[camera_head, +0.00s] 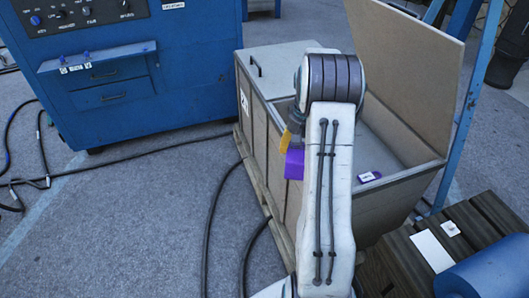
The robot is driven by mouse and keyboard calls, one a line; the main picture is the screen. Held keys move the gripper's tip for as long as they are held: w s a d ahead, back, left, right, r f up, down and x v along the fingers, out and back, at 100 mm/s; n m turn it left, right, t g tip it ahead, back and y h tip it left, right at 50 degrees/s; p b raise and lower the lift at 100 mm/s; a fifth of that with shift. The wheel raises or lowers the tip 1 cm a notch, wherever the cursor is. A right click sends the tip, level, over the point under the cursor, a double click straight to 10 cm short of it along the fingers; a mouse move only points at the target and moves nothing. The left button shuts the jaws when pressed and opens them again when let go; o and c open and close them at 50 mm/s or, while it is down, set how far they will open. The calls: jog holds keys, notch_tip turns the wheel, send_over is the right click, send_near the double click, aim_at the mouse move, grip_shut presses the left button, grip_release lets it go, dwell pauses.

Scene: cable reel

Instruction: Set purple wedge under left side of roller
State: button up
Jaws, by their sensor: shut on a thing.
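My gripper (286,141), partly hidden behind my arm, is shut on the purple wedge (294,162). It holds the wedge in front of the open wooden crate (283,205) in this view, and the wedge's right part is hidden by my arm. The blue roller (492,272) lies at the lower right corner, cut off by the frame edge, by dark wooden slats (478,222). My gripper and the wedge are well to the left of the roller and apart from it.
A small purple-and-white item (369,177) lies inside the crate, whose lid (408,65) stands open. A blue cabinet (115,95) stands at left. White cards (432,250) lie on the slats. Black cables (215,200) cross the grey floor. A blue frame post (470,105) rises at right.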

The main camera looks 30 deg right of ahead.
jog(key=s+d+r+m+p, duration=0.1)
jog(key=s+d+m, duration=0.3)
jog(key=s+d, duration=0.65)
jog(key=s+d+r+m+p, duration=0.1)
jog(key=s+d+m, duration=0.4)
jog(key=s, duration=0.3)
jog(key=s+d+r+m+p, duration=0.1)
jog(key=s+d+m, duration=0.35)
jog(key=s, duration=0.45)
jog(key=s+d+r+m+p, duration=0.1)
jog(key=s+d+m, duration=0.35)
jog(key=s, duration=0.35)
jog(key=s+f+m+b, duration=0.4)
jog(key=f+m+b, duration=0.3)
jog(key=f+m, duration=0.4)
jog(key=shift+f+m, duration=0.15)
jog(key=shift+m, duration=0.45)
jog(key=shift+d+f+m+b, duration=0.1)
jog(key=shift+f+m+b, duration=0.25)
jog(key=shift+f, duration=0.35)
jog(key=shift+f, duration=0.1)
